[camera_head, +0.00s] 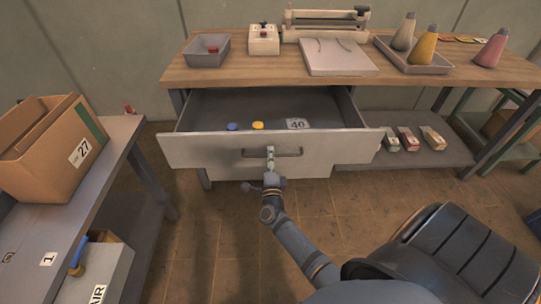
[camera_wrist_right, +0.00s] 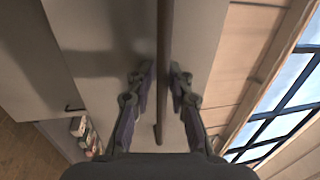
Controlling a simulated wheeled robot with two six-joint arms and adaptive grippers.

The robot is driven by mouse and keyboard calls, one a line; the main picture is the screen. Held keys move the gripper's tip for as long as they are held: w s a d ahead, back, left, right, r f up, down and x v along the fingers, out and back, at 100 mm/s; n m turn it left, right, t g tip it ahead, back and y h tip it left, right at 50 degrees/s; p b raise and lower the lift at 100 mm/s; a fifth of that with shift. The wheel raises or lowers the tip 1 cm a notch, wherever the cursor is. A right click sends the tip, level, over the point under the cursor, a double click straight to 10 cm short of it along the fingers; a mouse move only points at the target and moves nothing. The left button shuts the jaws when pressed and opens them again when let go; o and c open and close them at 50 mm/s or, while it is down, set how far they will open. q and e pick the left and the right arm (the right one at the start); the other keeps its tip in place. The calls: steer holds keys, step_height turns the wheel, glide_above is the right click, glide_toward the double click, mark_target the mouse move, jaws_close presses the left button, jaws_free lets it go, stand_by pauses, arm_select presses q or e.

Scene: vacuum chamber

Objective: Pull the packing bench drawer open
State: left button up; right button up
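The packing bench drawer (camera_head: 215,151) is pulled well out below the wooden bench top, its grey inside showing. Its dark bar handle (camera_head: 290,153) runs across the pale front and also shows in the right wrist view (camera_wrist_right: 163,40). In the drawer are a blue round item (camera_head: 232,127), a yellow one (camera_head: 258,125) and a card marked 40 (camera_head: 298,124). My left gripper is out of view.
The bench top (camera_head: 250,70) carries a grey tray (camera_head: 208,52), a sealer-like device (camera_head: 330,42) and cones (camera_head: 425,48). A side table (camera_head: 105,165) with a carton (camera_head: 60,150) stands left. A lower shelf (camera_head: 370,150) holds small boxes. Floor before the drawer is clear.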

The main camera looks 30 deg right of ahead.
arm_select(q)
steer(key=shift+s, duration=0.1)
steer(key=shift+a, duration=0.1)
arm_select(e)
steer(key=v, duration=1.2)
steer(key=shift+r, duration=0.1)
